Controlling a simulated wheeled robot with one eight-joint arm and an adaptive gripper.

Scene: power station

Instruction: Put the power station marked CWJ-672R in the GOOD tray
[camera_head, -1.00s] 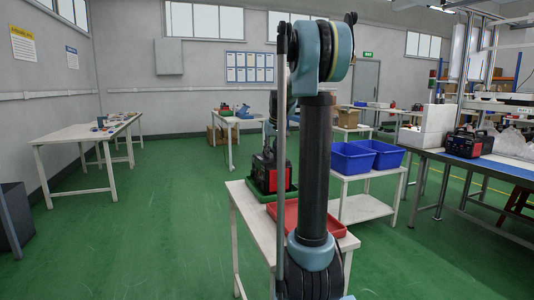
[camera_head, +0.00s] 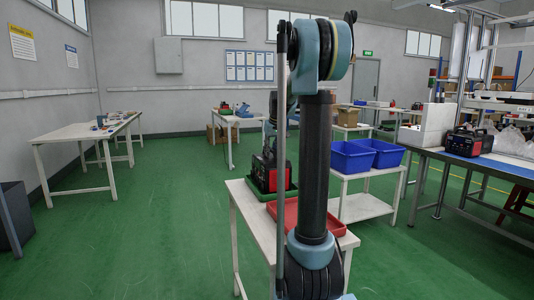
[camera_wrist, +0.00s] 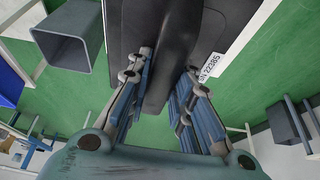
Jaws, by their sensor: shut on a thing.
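A black and red power station (camera_head: 265,172) is at the green tray (camera_head: 257,194) on the near white table. I cannot tell whether it rests in the tray or hangs just above it. In the wrist view my gripper (camera_wrist: 167,75) is shut on the dark handle of the power station (camera_wrist: 122,32). A white label (camera_wrist: 212,66) there reads SN 22385. The model mark CWJ-672R cannot be read, nor any word GOOD. A red tray (camera_head: 284,214) lies nearer on the same table, partly behind my arm. My arm hides the gripper in the head view.
Two blue bins (camera_head: 352,157) stand on a white table behind to the right. Another red and black power station (camera_head: 469,141) stands on the right bench (camera_head: 480,163). A table (camera_head: 90,134) with small items is at the left. Green floor is open at left.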

